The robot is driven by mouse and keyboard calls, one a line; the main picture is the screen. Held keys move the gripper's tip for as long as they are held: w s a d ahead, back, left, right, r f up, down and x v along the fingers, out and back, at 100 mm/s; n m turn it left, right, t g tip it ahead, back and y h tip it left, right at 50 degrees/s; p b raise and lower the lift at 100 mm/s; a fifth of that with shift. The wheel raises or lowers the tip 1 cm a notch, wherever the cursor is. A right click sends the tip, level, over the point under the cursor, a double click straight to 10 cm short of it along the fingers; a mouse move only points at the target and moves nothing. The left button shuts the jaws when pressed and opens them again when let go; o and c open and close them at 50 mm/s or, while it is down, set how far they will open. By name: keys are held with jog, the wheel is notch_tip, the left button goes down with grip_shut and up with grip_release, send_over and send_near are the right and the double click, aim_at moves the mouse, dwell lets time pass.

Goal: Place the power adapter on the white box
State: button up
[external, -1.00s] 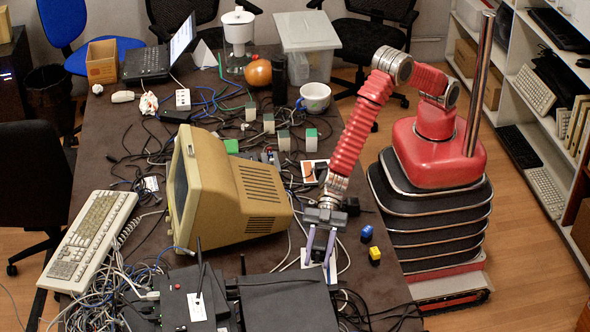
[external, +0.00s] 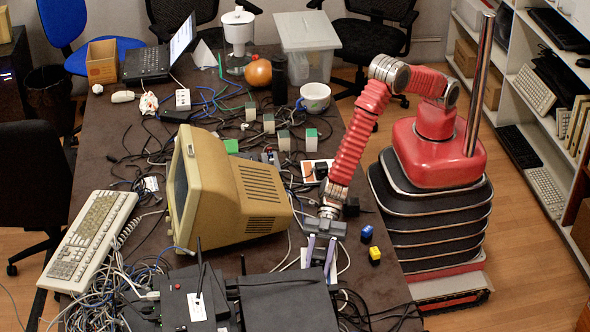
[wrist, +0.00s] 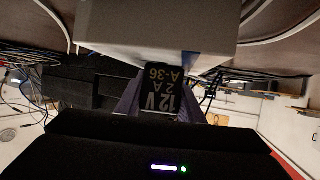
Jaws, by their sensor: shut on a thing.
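The power adapter (wrist: 160,106) is a small black block with "12V 2A A-36" printed on it, upside down in the wrist view. My gripper (wrist: 160,112) is shut on it, with a purple finger on each side. A pale box (wrist: 150,30), probably the white box, fills the top of the wrist view, right beside the adapter. Whether they touch I cannot tell. In the external view only a white patch (external: 305,258) shows around my fingers.
A beige monitor (external: 215,195) stands left of my gripper. Black network boxes (external: 285,300) lie in front of it, one with lit lights in the wrist view (wrist: 165,168). Cables cover much of the table.

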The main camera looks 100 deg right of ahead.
jog(key=o, duration=1.2)
jog(key=shift+c, duration=0.2)
jog(key=shift+r, duration=0.1)
jog(key=shift+s+d+r, duration=0.1)
jog(key=shift+d, duration=0.2)
jog(key=v, duration=1.1)
jog(key=shift+s+d, duration=0.1)
